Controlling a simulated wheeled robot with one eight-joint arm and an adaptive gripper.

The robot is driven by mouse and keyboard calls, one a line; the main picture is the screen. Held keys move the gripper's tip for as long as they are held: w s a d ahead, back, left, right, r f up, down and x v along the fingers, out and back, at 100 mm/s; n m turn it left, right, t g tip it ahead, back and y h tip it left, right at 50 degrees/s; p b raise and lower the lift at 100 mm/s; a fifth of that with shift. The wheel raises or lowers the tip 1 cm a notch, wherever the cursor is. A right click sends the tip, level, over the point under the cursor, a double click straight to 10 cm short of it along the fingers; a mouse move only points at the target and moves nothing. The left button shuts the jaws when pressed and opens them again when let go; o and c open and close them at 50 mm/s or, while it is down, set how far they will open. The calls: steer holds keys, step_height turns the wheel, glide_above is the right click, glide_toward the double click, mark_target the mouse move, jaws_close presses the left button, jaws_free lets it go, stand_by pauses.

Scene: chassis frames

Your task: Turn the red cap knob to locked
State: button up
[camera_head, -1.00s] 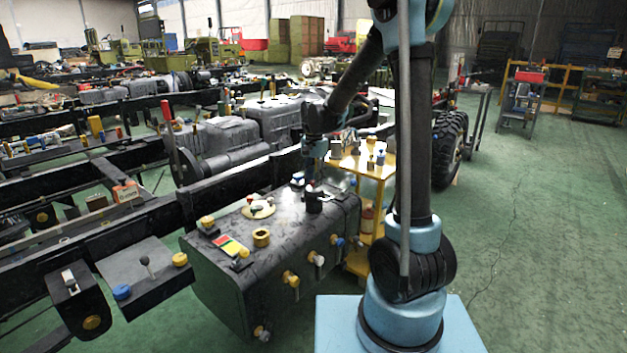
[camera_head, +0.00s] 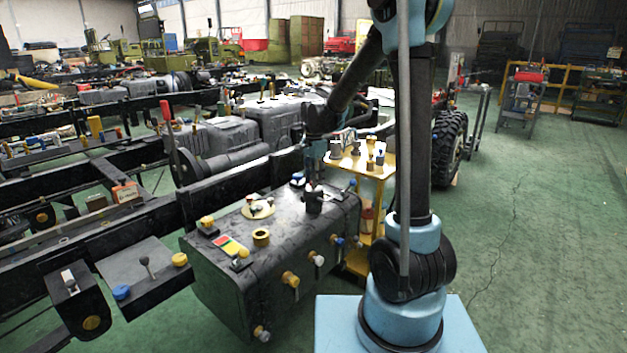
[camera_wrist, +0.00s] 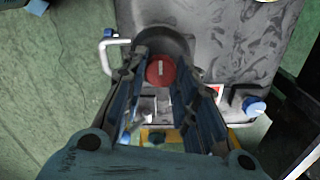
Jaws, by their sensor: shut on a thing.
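The red cap knob (camera_wrist: 160,70) shows in the wrist view as a round red disc with a short white line running up and down the picture. It sits on a dark round neck (camera_wrist: 168,42) on top of the dark grey tank. My gripper (camera_wrist: 161,74) is over the cap, with one finger on its left and one on its right, shut on it. In the head view my gripper (camera_head: 314,184) points down at the dark neck (camera_head: 314,204) near the tank's right end. The cap is hidden there by the fingers. No locked marking is readable.
A bent white handle (camera_wrist: 104,52) is left of the neck.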

steer(key=o, duration=1.1)
step_height(320, 180, up, 12)
steer(key=shift+w+f, duration=0.1)
